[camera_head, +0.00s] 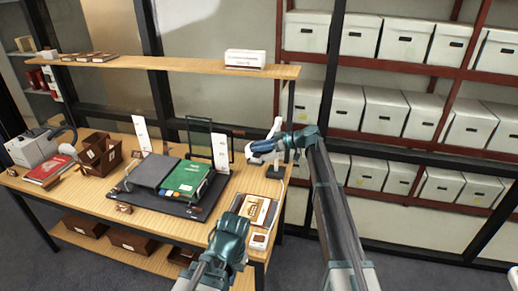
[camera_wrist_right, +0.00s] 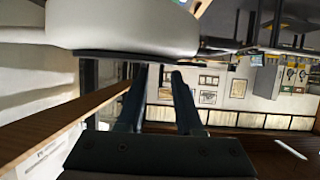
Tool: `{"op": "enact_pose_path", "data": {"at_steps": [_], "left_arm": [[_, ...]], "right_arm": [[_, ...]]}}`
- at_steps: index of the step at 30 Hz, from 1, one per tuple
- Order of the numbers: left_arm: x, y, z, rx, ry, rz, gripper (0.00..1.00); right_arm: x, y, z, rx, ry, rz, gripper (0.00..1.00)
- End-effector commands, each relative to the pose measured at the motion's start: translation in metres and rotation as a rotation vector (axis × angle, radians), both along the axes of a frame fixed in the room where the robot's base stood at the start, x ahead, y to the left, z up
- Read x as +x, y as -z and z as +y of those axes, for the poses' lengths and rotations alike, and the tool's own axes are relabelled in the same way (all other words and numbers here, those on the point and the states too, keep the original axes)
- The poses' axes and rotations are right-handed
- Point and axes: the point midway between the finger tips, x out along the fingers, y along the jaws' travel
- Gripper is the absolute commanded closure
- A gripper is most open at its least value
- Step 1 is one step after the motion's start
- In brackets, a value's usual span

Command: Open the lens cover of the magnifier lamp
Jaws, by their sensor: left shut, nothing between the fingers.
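The white magnifier lamp (camera_head: 261,148) stands at the right end of the table. In the right wrist view its rounded white head (camera_wrist_right: 125,28) fills the upper left. A thin dark plate, which looks like the lens cover (camera_wrist_right: 110,54), runs along the underside of the head. My right gripper (camera_head: 285,143) is at the lamp. Its two fingers (camera_wrist_right: 158,72) are apart with a gap between them, their tips close to the dark plate; I cannot tell whether they touch it. My left gripper (camera_head: 236,215) is shut and empty over the table's front, left of the tan box (camera_head: 257,209).
A green folder (camera_head: 187,176) and a grey one lie on a dark mat (camera_head: 150,200). White upright cards (camera_head: 221,153) and a dark frame stand behind. A wooden shelf (camera_head: 180,66) spans above the table. Racks of white boxes (camera_head: 360,36) stand at the right.

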Motion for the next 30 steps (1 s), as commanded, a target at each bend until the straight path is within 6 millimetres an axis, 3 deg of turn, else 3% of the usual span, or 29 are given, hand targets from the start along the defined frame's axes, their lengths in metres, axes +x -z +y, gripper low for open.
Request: {"op": "enact_pose_path", "data": {"at_steps": [5, 11, 30], "left_arm": [[0.0, -0.0002, 0.0, 0.0, 0.0, 0.0, 1.0], [0.0, -0.0002, 0.0, 0.0, 0.0, 0.0, 1.0], [0.0, -0.0002, 0.0, 0.0, 0.0, 0.0, 1.0]], "right_arm": [[-0.0001, -0.0002, -0.0001, 0.0, 0.0, 0.0, 0.65], [-0.0001, -0.0002, -0.0003, 0.0, 0.0, 0.0, 0.99], [-0.0001, -0.0001, -0.0006, 0.0, 0.0, 0.0, 1.0]]}}
